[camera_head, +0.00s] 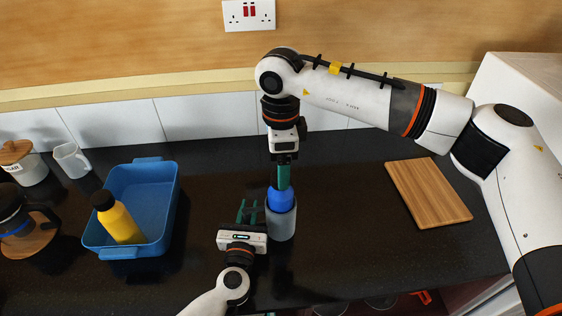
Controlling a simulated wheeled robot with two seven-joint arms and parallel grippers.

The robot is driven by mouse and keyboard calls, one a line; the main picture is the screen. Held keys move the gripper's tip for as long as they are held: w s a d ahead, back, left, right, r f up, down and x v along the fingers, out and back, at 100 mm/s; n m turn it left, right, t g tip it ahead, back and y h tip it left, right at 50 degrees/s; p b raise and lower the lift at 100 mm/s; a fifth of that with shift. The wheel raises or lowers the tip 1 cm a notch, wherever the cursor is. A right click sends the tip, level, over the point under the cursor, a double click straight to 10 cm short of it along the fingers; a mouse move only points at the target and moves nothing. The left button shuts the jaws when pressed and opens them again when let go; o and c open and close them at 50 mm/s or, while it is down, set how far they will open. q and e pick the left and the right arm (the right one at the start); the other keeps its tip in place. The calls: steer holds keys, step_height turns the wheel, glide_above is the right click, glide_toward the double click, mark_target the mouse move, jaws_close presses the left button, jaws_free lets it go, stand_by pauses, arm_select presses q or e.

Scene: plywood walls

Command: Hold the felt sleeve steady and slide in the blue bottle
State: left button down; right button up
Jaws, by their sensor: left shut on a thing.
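The grey felt sleeve (281,223) stands upright on the dark worktop, near the middle of the view. The blue bottle (281,199) is upright in its mouth, with its blue upper part showing above the rim; its lower part is hidden. My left gripper (248,212) comes in low from the left, at the sleeve's left side, with its green fingers shut on the sleeve. My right gripper (284,176) points straight down over the bottle, its green fingertips at the bottle's top. I see those fingers edge-on, so their grip is unclear.
A blue tray (166,205) holding a yellow bottle (119,221) stands to the left. A coffee pot (17,217), a white mug (72,160) and a lidded jar (22,163) are farther left. A wooden board (428,192) lies to the right. The worktop between sleeve and board is clear.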

stand_by(0.4)
arm_select(q)
steer(key=c, duration=1.2)
jaws_free()
steer(key=s, duration=1.2)
steer(key=shift+a, duration=0.3)
